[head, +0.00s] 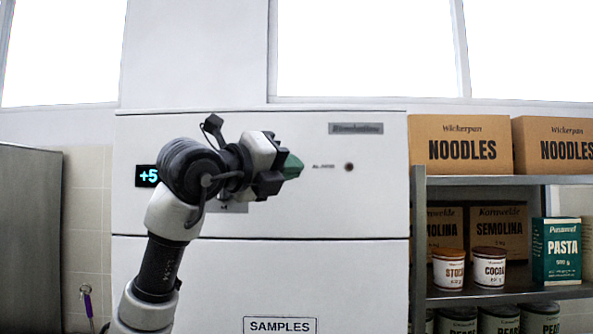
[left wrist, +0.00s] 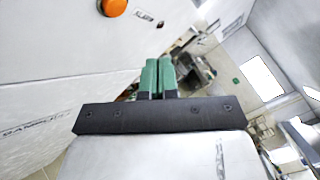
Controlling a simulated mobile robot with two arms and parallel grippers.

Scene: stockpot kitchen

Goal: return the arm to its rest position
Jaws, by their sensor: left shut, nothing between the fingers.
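My left arm rises from the bottom left of the head view and bends to the right at the top. Its gripper (head: 292,167) is in front of the upper part of the white cabinet and points right. In the left wrist view the two green fingers (left wrist: 159,77) are together with nothing between them. The gripper appears apart from the cabinet front. My right gripper is in neither view.
The white cabinet (head: 350,210) has a "SAMPLES" label and a "+5" display (head: 147,176). A metal shelf (head: 480,181) with boxes and jars stands at the right. An orange round part (left wrist: 112,7) shows in the left wrist view.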

